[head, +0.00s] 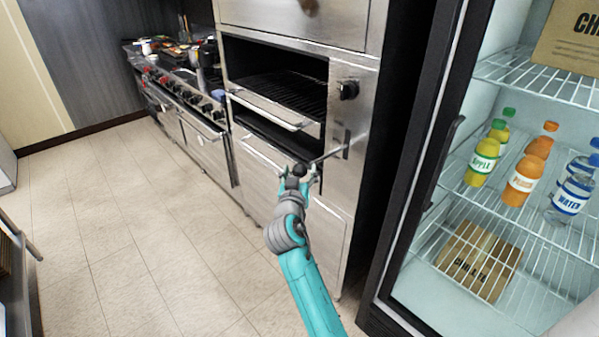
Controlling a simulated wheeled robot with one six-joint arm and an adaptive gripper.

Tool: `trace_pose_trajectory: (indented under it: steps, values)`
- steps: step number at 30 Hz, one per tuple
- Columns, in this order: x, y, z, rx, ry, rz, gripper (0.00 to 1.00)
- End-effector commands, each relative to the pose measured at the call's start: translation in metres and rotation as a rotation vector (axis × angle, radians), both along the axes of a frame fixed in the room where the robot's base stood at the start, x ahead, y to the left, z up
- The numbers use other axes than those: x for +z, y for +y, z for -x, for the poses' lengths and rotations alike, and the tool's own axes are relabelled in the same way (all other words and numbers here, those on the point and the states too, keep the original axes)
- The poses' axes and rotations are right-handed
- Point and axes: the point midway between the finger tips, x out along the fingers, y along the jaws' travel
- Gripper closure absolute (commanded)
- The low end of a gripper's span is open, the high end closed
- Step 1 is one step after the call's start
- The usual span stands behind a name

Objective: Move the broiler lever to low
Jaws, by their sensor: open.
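The broiler (352,130) is a steel unit with a dark open rack bay, in the middle of the head view. Its lever (329,155) is a thin metal rod coming out of an upright slot in the right-hand panel. The rod reaches left and slightly down toward a dark ball-like end (299,169). My gripper (311,178) is at this outer end of the lever, with its jaws open. It overlaps the end in the picture, so I cannot tell whether they touch. Any marks for the lever's settings are too small to read.
A black knob (349,89) sits above the lever slot. A pulled-out rack (275,108) juts from the broiler. A glass-door fridge (410,170) with bottles stands close on the right. A range (185,95) stands farther left. The tiled floor (130,220) at left is clear.

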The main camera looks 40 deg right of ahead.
Motion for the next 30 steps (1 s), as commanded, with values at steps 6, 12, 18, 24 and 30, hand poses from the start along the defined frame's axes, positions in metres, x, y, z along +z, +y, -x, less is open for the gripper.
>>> trace_pose_trajectory:
  steps: [6, 12, 18, 24, 30]
  values:
    - [0.000, -0.002, -0.001, 0.000, 0.000, 0.000, 0.31]
    - [0.000, -0.001, -0.001, 0.000, 0.000, 0.000, 0.59]
    - [0.000, -0.001, -0.002, 0.001, -0.001, -0.001, 1.00]
    - [-0.013, -0.002, -0.002, 0.002, 0.004, -0.002, 1.00]
    - [-0.061, -0.007, -0.002, 0.000, 0.008, -0.005, 1.00]
